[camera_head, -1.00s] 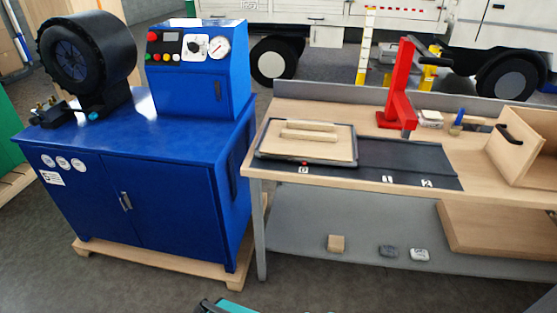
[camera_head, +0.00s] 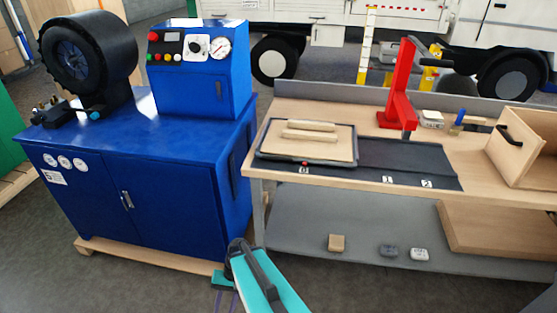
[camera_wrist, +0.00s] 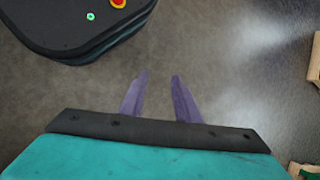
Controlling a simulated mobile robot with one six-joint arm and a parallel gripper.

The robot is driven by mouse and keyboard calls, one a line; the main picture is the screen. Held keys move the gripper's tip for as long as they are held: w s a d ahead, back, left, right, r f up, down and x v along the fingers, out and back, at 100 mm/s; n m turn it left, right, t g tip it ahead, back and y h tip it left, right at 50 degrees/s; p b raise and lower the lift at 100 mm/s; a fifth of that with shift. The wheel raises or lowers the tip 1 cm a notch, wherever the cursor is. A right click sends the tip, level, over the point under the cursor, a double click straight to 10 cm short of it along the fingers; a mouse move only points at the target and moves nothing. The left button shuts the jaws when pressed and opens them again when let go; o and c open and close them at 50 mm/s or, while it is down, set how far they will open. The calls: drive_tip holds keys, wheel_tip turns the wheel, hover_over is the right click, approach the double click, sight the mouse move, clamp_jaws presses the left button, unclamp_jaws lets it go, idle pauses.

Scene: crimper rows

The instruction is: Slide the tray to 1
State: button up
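The tray (camera_head: 262,153) has a dark rim and a light wooden board with a raised wooden handle (camera_head: 308,131). It sits at the left end of a dark track (camera_head: 405,158) on the workbench. A red dot on its front edge lines up with the label 0 (camera_head: 304,170). The labels 1 (camera_head: 388,180) and 2 (camera_head: 427,184) lie to the right, with bare track behind them. My gripper (camera_wrist: 160,76) is open and empty, its two purple fingers apart over the floor. In the head view my teal arm is low in front, well short of the tray.
A blue cabinet (camera_head: 130,190) with a control box stands left of the bench. A red post (camera_head: 400,95) rises just behind the track. A wooden box (camera_head: 520,150) stands at the bench's right end. Small blocks lie on the lower shelf (camera_head: 300,225).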

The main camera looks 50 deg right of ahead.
drive_tip(key=w+d+r+m+t+y, duration=0.2)
drive_tip(key=w+d+r+m+t, duration=0.3)
drive_tip(key=d+r, duration=0.45)
drive_tip(key=m+t+h+p, duration=0.2)
drive_tip(key=m+t+h, duration=0.2)
drive_tip(key=m+t, duration=0.55)
approach(283, 160)
drive_tip(key=s+n+t, duration=0.1)
drive_tip(key=s+t, duration=0.1)
drive_tip(key=s, duration=0.1)
drive_tip(key=shift+w+d+f, duration=0.1)
drive_tip(key=shift+w+f, duration=0.1)
drive_tip(key=shift+f, duration=0.2)
drive_tip(key=shift+w, duration=0.15)
drive_tip(key=shift+p+x, duration=1.25)
drive_tip(key=shift+x, duration=5.55)
drive_tip(key=shift+f, duration=0.15)
